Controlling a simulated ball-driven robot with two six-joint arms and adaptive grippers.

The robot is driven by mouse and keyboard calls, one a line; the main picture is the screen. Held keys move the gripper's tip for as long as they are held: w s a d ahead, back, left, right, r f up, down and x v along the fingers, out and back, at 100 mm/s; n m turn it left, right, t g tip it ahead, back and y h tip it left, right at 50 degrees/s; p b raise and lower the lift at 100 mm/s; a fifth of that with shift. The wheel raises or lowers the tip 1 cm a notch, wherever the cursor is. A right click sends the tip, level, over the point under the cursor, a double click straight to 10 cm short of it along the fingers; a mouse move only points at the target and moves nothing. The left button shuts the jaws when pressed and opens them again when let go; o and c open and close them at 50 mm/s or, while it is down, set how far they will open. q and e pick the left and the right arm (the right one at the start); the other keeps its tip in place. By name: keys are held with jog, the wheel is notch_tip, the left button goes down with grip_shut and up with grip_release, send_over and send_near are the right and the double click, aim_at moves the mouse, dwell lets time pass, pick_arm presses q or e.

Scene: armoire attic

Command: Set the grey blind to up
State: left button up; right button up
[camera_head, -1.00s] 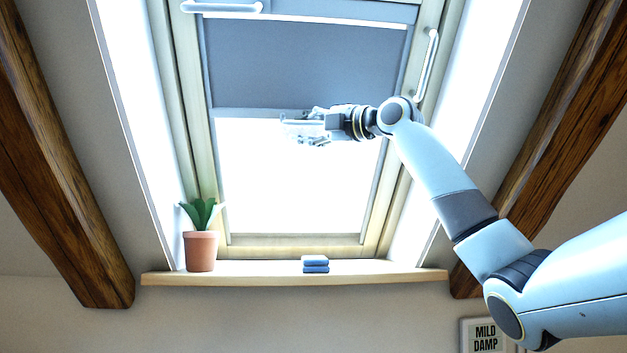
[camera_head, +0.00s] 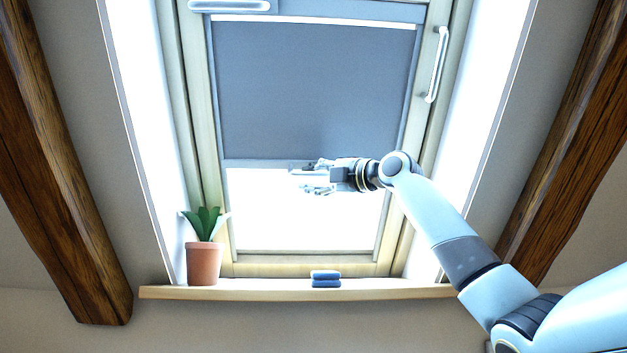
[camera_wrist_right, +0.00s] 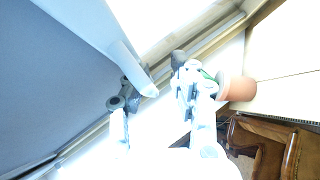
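The grey blind (camera_head: 310,90) covers the upper part of the roof window, with bright glass below its bottom edge. My right gripper (camera_head: 308,180) is at that edge, near its middle. Its two fingers stand apart, the upper one close to the edge and the lower one in front of the glass. In the right wrist view the blind (camera_wrist_right: 50,90) fills the left, and its pale bottom bar (camera_wrist_right: 120,55) reaches between the spread fingers of the gripper (camera_wrist_right: 150,82). Glare hides whether they touch the bar. My left gripper is out of view.
A potted plant (camera_head: 204,262) stands on the left of the wooden sill (camera_head: 250,292), with a small blue stack (camera_head: 326,279) near the middle. A white handle (camera_head: 437,65) is on the right of the frame. Wooden beams (camera_head: 570,140) flank the window.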

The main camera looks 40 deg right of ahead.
jog(key=shift+f, duration=0.1)
jog(key=b+v, duration=0.9)
jog(key=v, duration=0.3)
jog(key=shift+s, duration=0.2)
dwell(0.4)
